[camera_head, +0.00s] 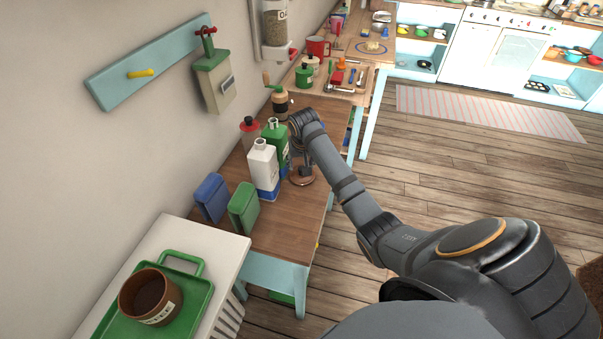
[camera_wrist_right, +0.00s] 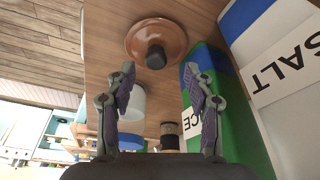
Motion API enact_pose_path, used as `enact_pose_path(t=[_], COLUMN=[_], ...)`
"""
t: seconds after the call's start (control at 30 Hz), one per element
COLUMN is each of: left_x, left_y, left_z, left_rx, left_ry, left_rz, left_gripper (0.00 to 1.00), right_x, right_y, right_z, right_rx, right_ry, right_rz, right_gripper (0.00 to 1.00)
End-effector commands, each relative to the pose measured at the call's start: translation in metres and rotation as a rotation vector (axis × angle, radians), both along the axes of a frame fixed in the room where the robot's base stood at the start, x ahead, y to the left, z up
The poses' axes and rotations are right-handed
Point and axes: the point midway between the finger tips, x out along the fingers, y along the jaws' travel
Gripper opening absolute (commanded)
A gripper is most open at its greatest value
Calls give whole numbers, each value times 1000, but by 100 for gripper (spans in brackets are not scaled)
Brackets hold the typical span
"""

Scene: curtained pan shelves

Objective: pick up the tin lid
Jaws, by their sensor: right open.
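The tin lid is a round copper-brown disc with a black knob. In the wrist view the lid (camera_wrist_right: 138,42) lies flat on the wooden tabletop, just beyond my fingertips. In the head view the lid (camera_head: 303,179) is beside the white and green containers, partly covered by my right arm. My right gripper (camera_wrist_right: 158,70) is open and empty, its two fingers spread on either side of the knob's line but apart from the lid. In the head view my right wrist largely hides the fingers. My left gripper is not in view.
A white container (camera_head: 263,165) marked SALT and a green container (camera_head: 271,132) stand close beside the lid. A red-topped jar (camera_head: 250,128) is behind them. Blue (camera_head: 211,197) and green (camera_head: 243,208) boxes stand nearer. A white cylinder (camera_wrist_right: 131,104) shows behind one finger.

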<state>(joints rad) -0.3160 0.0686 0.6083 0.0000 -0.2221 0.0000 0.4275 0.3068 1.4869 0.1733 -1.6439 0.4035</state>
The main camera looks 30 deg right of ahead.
Motion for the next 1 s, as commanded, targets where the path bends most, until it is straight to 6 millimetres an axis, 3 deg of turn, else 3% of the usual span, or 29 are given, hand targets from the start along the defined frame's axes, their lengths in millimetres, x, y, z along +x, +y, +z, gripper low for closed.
enact_pose_path(t=[0.17,0.3,0.47,0.7,1.0], left_x=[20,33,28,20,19], left_y=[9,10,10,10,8], left_z=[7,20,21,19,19], left_rx=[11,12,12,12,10], left_ry=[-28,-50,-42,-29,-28], left_rz=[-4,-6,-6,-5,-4], left_gripper=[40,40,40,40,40], right_x=[2,9,15,15,15], right_y=[-3,-12,-15,-15,-15], right_z=[-5,-24,-46,-50,-50], right_rx=[0,1,0,-1,0], right_ry=[1,4,1,-1,0], right_rz=[0,-2,0,1,0], right_gripper=[53,53,53,53,14])
